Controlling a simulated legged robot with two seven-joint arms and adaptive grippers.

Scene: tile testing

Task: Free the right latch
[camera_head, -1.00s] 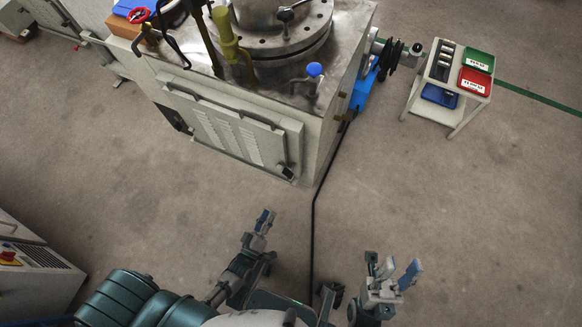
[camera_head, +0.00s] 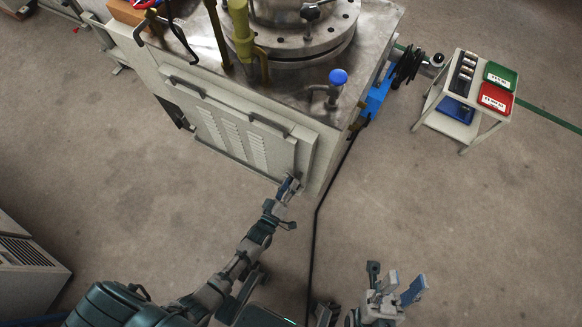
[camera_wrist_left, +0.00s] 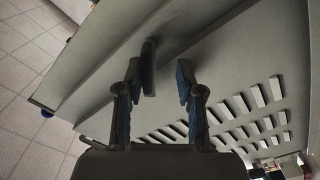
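The right latch (camera_wrist_left: 149,67) is a small dark bar on the grey cabinet's louvred panel (camera_head: 215,127). In the head view it is mostly hidden behind my left gripper (camera_head: 289,186), at the panel's lower right corner. In the left wrist view, my left gripper (camera_wrist_left: 159,72) is open, its blue-padded fingers apart. The latch shows between and just beyond the fingertips, closer to the left finger; I cannot tell whether they touch. My right gripper (camera_head: 397,286) is open and empty, low in the head view, away from the cabinet.
The panel has two dark handles (camera_head: 267,124) along its top. A black cable (camera_head: 316,235) runs along the floor right of my left arm. A white cart (camera_head: 466,107) with red and green trays stands at the right. The floor between cart and right gripper is clear.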

